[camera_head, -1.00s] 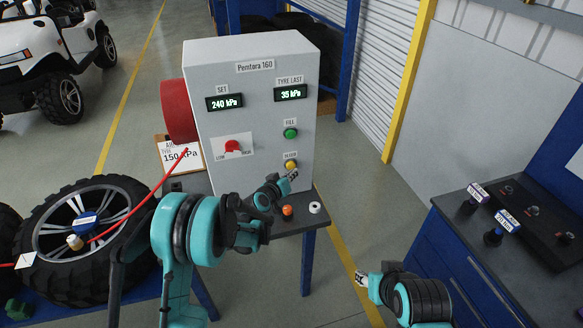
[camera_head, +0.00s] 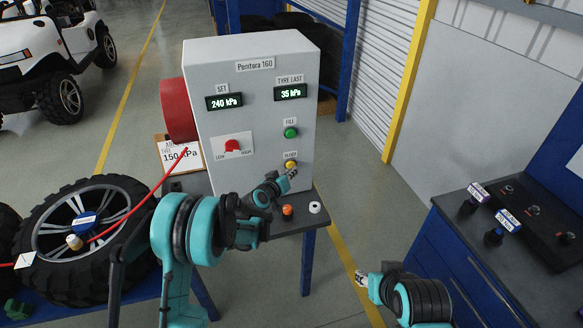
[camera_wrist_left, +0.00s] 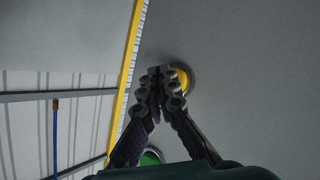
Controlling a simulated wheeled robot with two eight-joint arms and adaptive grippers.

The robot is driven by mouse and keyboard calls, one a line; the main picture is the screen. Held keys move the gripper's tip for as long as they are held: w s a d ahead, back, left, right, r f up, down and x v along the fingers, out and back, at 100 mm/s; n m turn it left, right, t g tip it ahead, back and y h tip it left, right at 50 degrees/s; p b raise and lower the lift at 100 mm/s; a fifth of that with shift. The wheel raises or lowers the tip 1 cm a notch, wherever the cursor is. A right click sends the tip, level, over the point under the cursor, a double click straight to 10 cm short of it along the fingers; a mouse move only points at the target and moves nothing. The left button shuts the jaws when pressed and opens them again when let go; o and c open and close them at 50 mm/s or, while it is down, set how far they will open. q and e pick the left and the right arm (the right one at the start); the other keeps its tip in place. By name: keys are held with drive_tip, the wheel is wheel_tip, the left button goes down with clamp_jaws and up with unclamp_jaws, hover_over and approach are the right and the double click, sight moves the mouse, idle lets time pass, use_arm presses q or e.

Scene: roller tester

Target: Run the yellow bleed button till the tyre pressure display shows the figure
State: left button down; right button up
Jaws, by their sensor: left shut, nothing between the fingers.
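The grey inflator cabinet (camera_head: 230,148) stands on a dark table. Its tyre display (camera_head: 291,92) reads 35 kPa and its set display (camera_head: 224,101) reads 240 kPa. The yellow bleed button (camera_head: 291,164) is low on the front, below the green fill button (camera_head: 291,132). My left gripper (camera_head: 290,175) is shut and empty, its tips at the lower edge of the yellow button. In the left wrist view the fingertips (camera_wrist_left: 163,80) partly cover the yellow button (camera_wrist_left: 181,80); I cannot tell whether they touch it. My right gripper (camera_head: 362,279) is low at the right, its fingers too small to judge.
A card (camera_head: 178,155) reading 150 kPa stands left of the cabinet. A red hose (camera_head: 143,203) runs to the tyre (camera_head: 40,207). A red knob (camera_head: 232,146) is on the panel. An orange cap (camera_head: 287,211) and a white roll (camera_head: 315,207) lie on the table.

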use_arm(q)
drive_tip(key=shift+w+a, duration=0.15)
drive_tip(key=shift+w, duration=0.3)
idle(1.3)
drive_tip(key=shift+s, duration=0.1)
drive_tip(key=shift+s+d+b, duration=0.25)
drive_tip(key=shift+s+b, duration=0.05)
drive_tip(key=shift+s, duration=0.45)
drive_tip(key=s, duration=0.1)
drive_tip(key=s+d, duration=0.1)
drive_tip(key=s, duration=0.1)
drive_tip(key=s+b, duration=0.1)
drive_tip(key=shift+s+d, duration=0.3)
drive_tip(key=shift+s, duration=0.1)
